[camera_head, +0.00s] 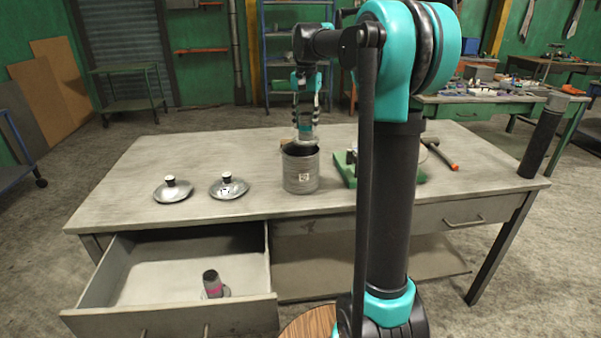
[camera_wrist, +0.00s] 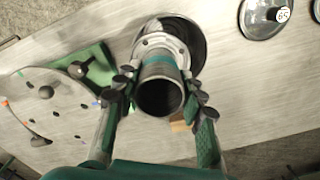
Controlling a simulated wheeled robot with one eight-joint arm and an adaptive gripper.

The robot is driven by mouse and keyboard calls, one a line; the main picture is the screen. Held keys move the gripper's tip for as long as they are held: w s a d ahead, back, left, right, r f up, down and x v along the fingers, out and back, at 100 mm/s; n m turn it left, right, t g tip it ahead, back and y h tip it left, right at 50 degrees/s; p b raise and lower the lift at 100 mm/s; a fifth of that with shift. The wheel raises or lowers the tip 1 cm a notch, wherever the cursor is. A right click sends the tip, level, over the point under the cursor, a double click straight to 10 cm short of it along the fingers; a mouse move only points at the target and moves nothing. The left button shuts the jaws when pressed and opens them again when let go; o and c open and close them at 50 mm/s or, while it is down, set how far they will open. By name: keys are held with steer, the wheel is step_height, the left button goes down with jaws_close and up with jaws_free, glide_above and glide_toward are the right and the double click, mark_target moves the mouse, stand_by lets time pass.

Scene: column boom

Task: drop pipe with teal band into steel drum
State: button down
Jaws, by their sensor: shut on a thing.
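My gripper (camera_head: 307,100) is shut on the pipe with a teal band (camera_wrist: 161,70), which is grey with a pale flange at its lower end. In the wrist view the fingers hold it from both sides and I look into its dark upper opening. The steel drum (camera_head: 300,173) stands upright and open on the table. In the head view the flange shows just above the drum's rim. In the wrist view the drum (camera_wrist: 201,48) lies behind the flange, which overlaps part of its mouth. How deep the flange sits relative to the rim cannot be told.
Two round lids with black knobs (camera_head: 173,192) (camera_head: 228,189) lie left of the drum. A dark cylinder (camera_head: 541,140) stands at the right edge. The open drawer (camera_head: 150,283) holds a pink-banded pipe (camera_head: 213,285).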

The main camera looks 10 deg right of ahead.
steer(key=shift+f, duration=0.5)
steer(key=c, duration=0.8)
jaws_free()
steer(key=shift+c, duration=0.2)
step_height(320, 180, up, 12)
steer(key=shift+f, duration=0.1)
steer(key=s+d+f+n+t, duration=0.2)
steer(key=s+f+n, duration=0.1)
steer(key=s+f, duration=1.2)
steer(key=s+d+f+n+t, duration=0.2)
steer(key=s+f, duration=1.3)
steer(key=f, duration=0.8)
steer(key=shift+s+n, duration=0.25)
steer(key=shift+n, duration=0.25)
